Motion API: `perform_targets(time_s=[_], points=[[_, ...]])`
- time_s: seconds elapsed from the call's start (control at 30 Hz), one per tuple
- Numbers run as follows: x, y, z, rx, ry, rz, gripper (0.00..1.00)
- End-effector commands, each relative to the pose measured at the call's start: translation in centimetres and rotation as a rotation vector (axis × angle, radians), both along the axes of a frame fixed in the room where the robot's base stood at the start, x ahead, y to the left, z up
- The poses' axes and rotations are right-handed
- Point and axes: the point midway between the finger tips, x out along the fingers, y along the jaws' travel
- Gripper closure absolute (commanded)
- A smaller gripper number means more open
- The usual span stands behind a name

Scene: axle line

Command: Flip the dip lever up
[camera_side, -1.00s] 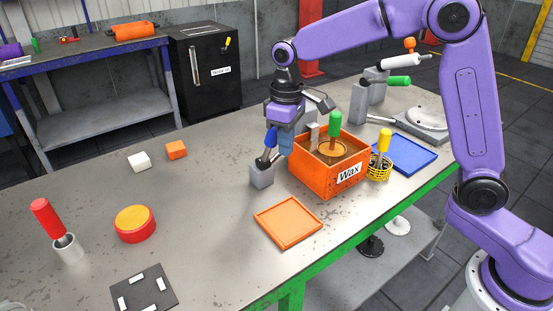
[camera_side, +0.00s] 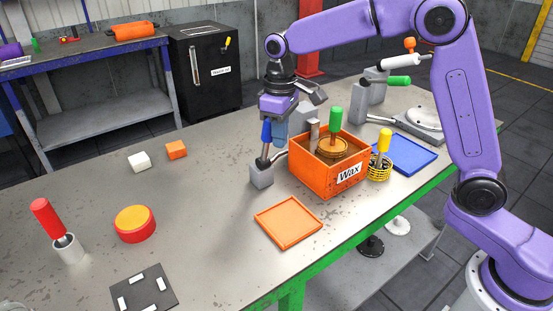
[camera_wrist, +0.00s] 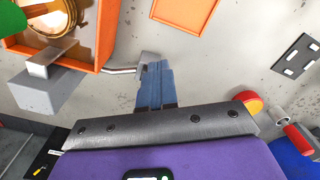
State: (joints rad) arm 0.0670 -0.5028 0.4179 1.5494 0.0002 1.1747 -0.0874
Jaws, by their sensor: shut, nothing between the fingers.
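The dip lever (camera_side: 266,132) has a blue handle and rises nearly upright from a grey block (camera_side: 262,175) left of the orange Wax box (camera_side: 320,176). A bent grey rod runs from the block to the box, and also shows in the wrist view (camera_wrist: 122,71). My gripper (camera_side: 280,143) is shut and empty, its blue fingers pointing down just right of the handle. I cannot tell whether they touch it. In the wrist view my shut fingers (camera_wrist: 156,88) hide the handle. A round brown piece with a green handle (camera_side: 336,120) sits in the box's opening.
An orange tray (camera_side: 288,222) lies in front of the box. A yellow-handled tool in a yellow basket (camera_side: 378,168) and a blue tray (camera_side: 411,155) stand to its right. A red button with a yellow top (camera_side: 135,223) is at left.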

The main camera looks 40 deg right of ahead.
Motion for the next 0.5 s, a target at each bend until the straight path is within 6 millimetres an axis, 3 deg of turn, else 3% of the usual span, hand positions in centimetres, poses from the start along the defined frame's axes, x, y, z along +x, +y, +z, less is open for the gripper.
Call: perform_targets(time_s=[0.5], points=[[0.64, 0.03, 0.21, 0.001, -0.003, 0.001, 1.0]])
